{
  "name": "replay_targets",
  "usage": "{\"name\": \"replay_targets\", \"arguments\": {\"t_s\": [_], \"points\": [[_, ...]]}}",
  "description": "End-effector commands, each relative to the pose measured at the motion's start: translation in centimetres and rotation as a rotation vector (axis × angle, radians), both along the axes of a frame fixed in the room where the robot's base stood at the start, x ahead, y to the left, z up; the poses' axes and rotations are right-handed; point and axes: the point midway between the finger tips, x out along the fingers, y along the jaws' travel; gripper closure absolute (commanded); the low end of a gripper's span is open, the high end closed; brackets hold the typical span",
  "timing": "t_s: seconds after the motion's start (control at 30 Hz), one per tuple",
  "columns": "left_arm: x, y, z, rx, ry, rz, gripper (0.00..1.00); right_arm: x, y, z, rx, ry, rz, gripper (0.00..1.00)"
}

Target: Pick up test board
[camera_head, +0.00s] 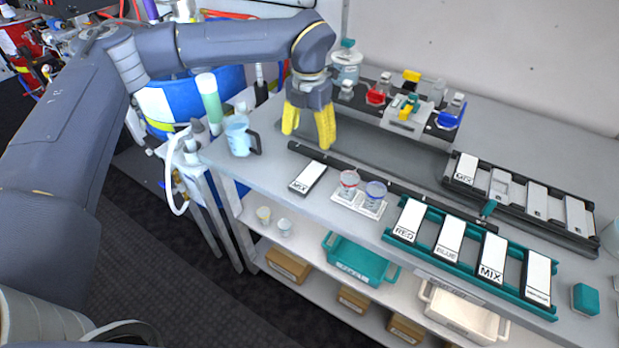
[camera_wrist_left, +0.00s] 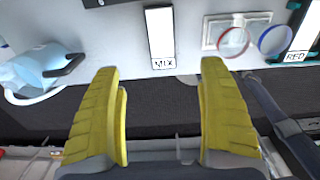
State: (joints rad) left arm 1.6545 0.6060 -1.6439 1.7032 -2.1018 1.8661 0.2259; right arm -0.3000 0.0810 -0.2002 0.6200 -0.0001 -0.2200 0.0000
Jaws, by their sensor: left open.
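A white board marked MIX with a black end (camera_head: 308,177) lies alone on the grey bench, left of two small cups. It also shows in the left wrist view (camera_wrist_left: 161,40), upper middle, in line with the gap between the fingers. Similar boards marked RED (camera_head: 409,220), BLUE (camera_head: 449,240) and MIX (camera_head: 492,257), plus one with small unreadable print (camera_head: 537,278), sit in a teal rack. Which one is the test board I cannot tell. My left gripper (camera_head: 308,138), with yellow fingers, is open and empty above the bench, behind the lone MIX board. My right gripper is out of view.
A light blue pitcher (camera_head: 238,135) stands left of the gripper. A red-rimmed cup (camera_head: 348,184) and a blue-rimmed cup (camera_head: 375,196) stand right of the lone board. A dark rail (camera_head: 400,188) runs behind them. A dark rack (camera_head: 520,207) and bottles stand at the back.

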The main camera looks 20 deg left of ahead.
Motion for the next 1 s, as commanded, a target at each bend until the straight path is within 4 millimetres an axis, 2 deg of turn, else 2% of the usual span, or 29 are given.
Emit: {"name": "replay_targets", "arguments": {"t_s": [0.1,0.4,0.6,0.87,1.0], "points": [[-0.1,0.0,-2.4,-0.002,0.005,-0.001,0.24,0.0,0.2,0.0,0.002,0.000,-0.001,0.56],[-0.1,-0.1,-7.4,-0.002,0.003,-0.001,0.24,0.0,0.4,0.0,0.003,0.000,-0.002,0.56],[0.0,-0.1,-9.1,-0.003,0.002,-0.002,0.24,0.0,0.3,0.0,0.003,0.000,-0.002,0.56],[0.0,-0.1,-9.8,-0.003,0.001,-0.001,0.24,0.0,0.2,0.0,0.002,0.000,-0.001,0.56],[0.0,-0.2,-11.0,-0.003,0.004,0.000,0.24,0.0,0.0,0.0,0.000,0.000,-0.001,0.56]]}}
